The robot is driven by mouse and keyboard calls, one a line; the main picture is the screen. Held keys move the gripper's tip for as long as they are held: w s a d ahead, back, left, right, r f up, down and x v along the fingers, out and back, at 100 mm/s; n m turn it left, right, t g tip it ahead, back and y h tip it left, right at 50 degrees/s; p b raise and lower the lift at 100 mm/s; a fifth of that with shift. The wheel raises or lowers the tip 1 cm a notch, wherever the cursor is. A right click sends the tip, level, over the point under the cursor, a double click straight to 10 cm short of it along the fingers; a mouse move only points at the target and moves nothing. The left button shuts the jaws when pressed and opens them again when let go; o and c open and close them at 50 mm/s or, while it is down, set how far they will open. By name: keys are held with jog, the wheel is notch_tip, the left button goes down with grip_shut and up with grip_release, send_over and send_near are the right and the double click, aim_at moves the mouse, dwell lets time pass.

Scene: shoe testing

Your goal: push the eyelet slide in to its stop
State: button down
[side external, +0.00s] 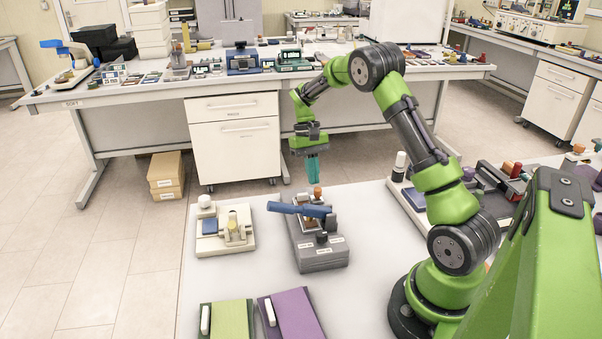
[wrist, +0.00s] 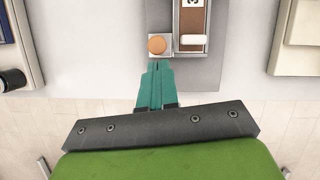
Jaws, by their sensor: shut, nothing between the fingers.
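A grey test fixture (side external: 322,255) with a blue lever (side external: 300,210) stands on the near table. A round orange knob (side external: 317,192) sits at its far end; the wrist view also shows this knob (wrist: 157,45), on a small pale block. Beside it is a brown strip (wrist: 193,15) with a white tab (wrist: 193,40). None is clearly marked as the eyelet slide. My gripper (side external: 313,183), with teal fingers, is shut and empty, pointing down above the fixture's far end. In the wrist view its fingertips (wrist: 158,66) lie just short of the knob; I cannot tell whether they touch.
A beige fixture (side external: 238,238) with a blue pad stands to the left. A green board (side external: 232,322) and a purple board (side external: 295,318) lie in front. Bare table surrounds the grey fixture.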

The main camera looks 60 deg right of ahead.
jog(key=shift+w+d, duration=0.8)
jog(key=shift+w, duration=0.3)
jog(key=v, duration=1)
jog(key=a+f+n, duration=0.1)
jog(key=f, duration=0.1)
jog(key=a+f+n, duration=0.1)
jog(key=f, duration=0.2)
jog(key=a+f+n+h, duration=0.1)
jog(key=f, duration=0.2)
jog(key=shift+s+a+f+n+g, duration=0.2)
jog(key=shift+s+f+n+g, duration=0.1)
jog(key=shift+s, duration=0.1)
jog(key=s, duration=0.2)
jog(key=shift+s+a+f, duration=0.25)
jog(key=shift+a+f, duration=0.15)
jog(key=shift+s+a, duration=0.25)
jog(key=shift+s, duration=0.5)
jog(key=shift+s, duration=0.1)
